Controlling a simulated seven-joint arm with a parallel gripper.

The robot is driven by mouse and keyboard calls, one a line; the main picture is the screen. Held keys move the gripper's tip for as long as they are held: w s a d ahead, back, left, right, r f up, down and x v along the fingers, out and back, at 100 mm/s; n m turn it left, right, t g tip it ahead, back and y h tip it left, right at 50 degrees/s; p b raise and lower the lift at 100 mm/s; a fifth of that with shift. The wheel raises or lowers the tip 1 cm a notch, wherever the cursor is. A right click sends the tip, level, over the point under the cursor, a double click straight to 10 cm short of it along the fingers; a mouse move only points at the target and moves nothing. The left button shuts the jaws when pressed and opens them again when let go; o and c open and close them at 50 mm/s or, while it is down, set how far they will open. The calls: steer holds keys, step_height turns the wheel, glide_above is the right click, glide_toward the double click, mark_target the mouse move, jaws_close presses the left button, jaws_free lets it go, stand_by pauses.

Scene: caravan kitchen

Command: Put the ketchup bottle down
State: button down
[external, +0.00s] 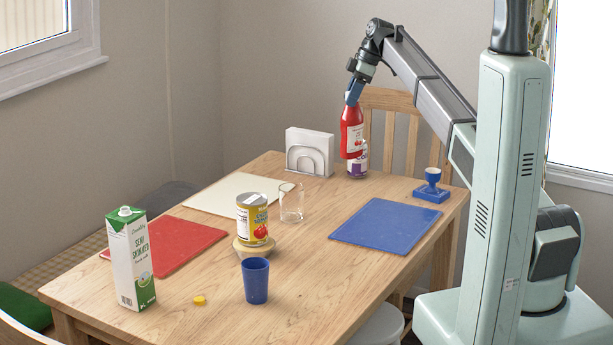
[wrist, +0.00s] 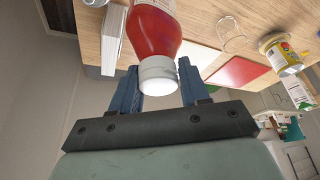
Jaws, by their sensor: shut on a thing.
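The ketchup bottle (external: 351,135) is red with a pale label and hangs roughly upright at the far end of the table. My gripper (external: 354,91) is shut on its top end from above. In the wrist view, the blue fingers (wrist: 158,68) stand on either side of the bottle's white cap (wrist: 156,76), with the red body (wrist: 153,30) beyond them. The bottle's lower end appears to be above the table top (external: 310,215), overlapping a jar in the external view; the exact gap is hard to tell.
A jar with a purple label (external: 358,166) stands just below and behind the bottle. A napkin holder (external: 308,160) is to its left, a blue egg cup on a block (external: 432,188) to its right. A glass (external: 291,204), tin (external: 252,222) and blue mat (external: 386,227) are nearer. The blue mat is bare.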

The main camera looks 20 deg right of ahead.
mark_target(352, 126)
steer(key=a+n, duration=0.1)
steer(key=a, duration=0.2)
steer(key=shift+w+a+r+g, duration=0.1)
steer(key=shift+w+a+g, duration=0.1)
steer(key=shift+g, duration=0.1)
steer(key=shift+s+n, duration=0.25)
steer(key=shift+n, duration=0.45)
step_height(352, 126, down, 10)
stand_by(0.4)
steer(key=c, duration=0.5)
jaws_free()
steer(key=shift+c, duration=0.2)
